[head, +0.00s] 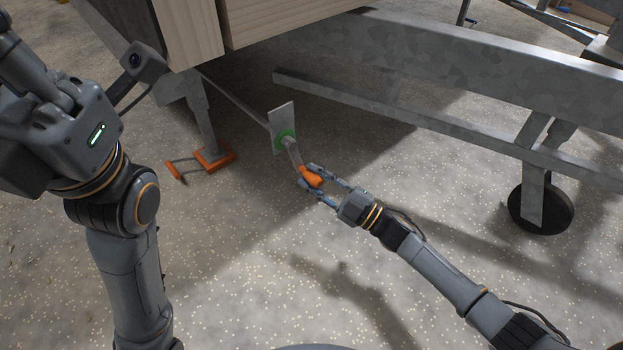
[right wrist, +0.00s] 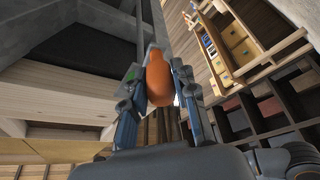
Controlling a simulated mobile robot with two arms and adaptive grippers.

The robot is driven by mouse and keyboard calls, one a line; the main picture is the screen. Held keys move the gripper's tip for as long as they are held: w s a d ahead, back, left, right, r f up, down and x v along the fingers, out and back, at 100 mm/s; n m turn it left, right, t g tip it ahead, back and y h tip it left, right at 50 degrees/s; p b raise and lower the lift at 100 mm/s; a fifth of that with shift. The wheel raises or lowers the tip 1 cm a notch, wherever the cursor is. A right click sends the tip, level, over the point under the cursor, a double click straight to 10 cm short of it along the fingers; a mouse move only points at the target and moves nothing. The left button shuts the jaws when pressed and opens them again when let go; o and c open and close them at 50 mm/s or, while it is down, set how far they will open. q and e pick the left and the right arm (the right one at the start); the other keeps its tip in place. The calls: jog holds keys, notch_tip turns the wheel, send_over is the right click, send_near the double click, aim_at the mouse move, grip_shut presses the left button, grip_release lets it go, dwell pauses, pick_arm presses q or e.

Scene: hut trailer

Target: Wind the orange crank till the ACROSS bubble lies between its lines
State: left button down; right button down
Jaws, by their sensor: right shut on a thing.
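The orange crank handle (head: 310,177) sits at the end of a grey crank arm (head: 295,155). The arm comes off a green ring (head: 284,139) on a small metal plate (head: 282,115) under the trailer. My right gripper (head: 317,181) is shut on the orange handle. In the right wrist view the handle (right wrist: 158,78) stands between the two fingers (right wrist: 158,90). The crank arm points down and to the right in the head view. My left arm is at the left of the head view, but its fingers are out of frame. The ACROSS bubble does not show in either view.
Galvanised trailer rails (head: 450,130) run above and right of my right arm. A black wheel (head: 541,207) is at the right. The speckled floor in front is clear.

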dwell(0.4)
jog(key=c, duration=1)
grip_release()
jog(key=shift+c, duration=0.2)
jog(key=shift+d, duration=0.15)
jog(key=v, duration=1.1)
jog(key=shift+s+d, duration=0.25)
jog(key=shift+d, duration=0.05)
